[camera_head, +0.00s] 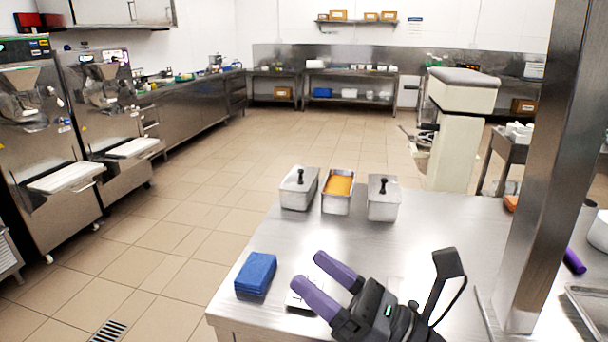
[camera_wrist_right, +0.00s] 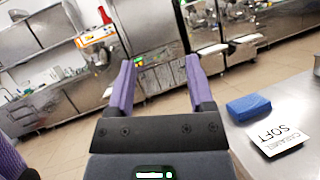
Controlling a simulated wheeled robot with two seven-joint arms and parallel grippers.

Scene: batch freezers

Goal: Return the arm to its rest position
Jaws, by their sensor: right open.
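My right gripper (camera_head: 327,276) has two purple fingers and is open and empty. In the head view it is above the near left part of the steel table (camera_head: 430,235), just right of a blue folded cloth (camera_head: 256,273). In the right wrist view the gripper (camera_wrist_right: 158,85) points out past the table edge toward the machines and floor, with nothing between its fingers. The cloth (camera_wrist_right: 248,107) shows there to its right. A white card (camera_wrist_right: 279,138) reading "SOFT" lies beside the cloth, partly hidden by the gripper in the head view. My left gripper is not in the head view.
A steel post (camera_head: 545,170) rises at the right. Batch freezers (camera_head: 40,150) stand at the left. The tiled floor between is clear.

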